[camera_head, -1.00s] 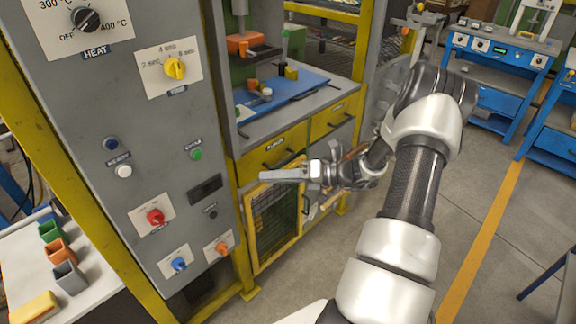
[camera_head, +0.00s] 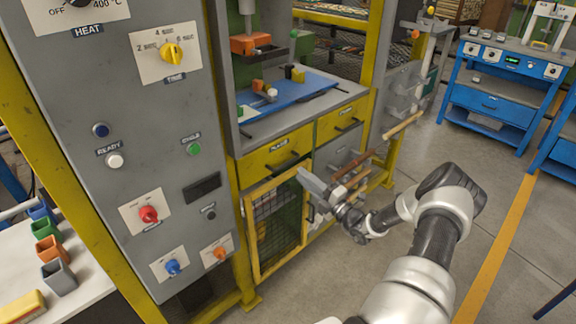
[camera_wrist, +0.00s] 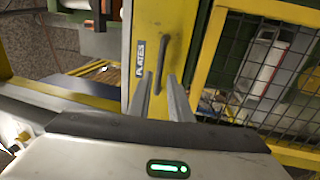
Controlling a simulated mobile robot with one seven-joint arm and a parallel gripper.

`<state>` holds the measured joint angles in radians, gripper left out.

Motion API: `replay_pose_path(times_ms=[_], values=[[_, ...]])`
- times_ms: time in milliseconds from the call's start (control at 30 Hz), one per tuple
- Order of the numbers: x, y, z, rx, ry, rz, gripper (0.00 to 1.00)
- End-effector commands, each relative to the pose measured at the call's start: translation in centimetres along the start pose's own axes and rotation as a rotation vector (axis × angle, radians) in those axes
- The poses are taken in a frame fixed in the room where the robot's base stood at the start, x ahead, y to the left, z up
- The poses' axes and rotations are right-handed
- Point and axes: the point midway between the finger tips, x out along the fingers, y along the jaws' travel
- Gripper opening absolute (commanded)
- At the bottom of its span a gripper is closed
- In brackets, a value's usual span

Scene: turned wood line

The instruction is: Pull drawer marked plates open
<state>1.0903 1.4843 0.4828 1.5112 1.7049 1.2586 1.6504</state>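The plates drawer (camera_head: 256,165) has a yellow front under the press bench in the head view, with a small dark label and a dark bar handle (camera_head: 283,163). Its front looks flush with the frame, so it appears closed. In the wrist view the drawer front (camera_wrist: 147,20) stands upright, with the PLATES label (camera_wrist: 140,58) beside the handle (camera_wrist: 163,60). My gripper (camera_head: 303,174) is just in front of the drawer, low and to the right of the handle. In the wrist view my gripper (camera_wrist: 161,76) is open, and the handle's lower end shows between its fingertips; contact cannot be told.
A second yellow drawer (camera_head: 326,126) is to the right. A yellow-framed mesh door (camera_head: 254,240) is below the plates drawer. Wooden-looking bars (camera_head: 352,165) stick out at the right, close to my arm. The grey control panel (camera_head: 100,200) stands left. The floor at right is clear.

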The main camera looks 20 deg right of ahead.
Motion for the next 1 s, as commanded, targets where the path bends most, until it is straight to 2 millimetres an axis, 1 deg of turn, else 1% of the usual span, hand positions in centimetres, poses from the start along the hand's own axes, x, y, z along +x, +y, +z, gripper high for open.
replay_pose_path(times_ms=[33,200,300,400,567,833,933,1000], values=[[1.3,-0.1,-0.1,-0.002,0.003,0.000,0.18],[4.7,-0.1,-0.1,-0.002,0.004,0.000,0.18],[6.3,-0.1,-0.1,-0.002,0.003,0.000,0.18],[7.5,-0.1,-0.1,-0.002,0.003,0.000,0.18],[8.3,0.0,0.0,-0.001,0.000,0.000,0.18],[8.4,0.0,0.0,0.000,0.001,-0.001,0.18],[8.4,0.0,0.0,-0.001,0.001,-0.001,0.02],[8.4,0.0,0.0,-0.001,0.001,-0.001,0.00]])
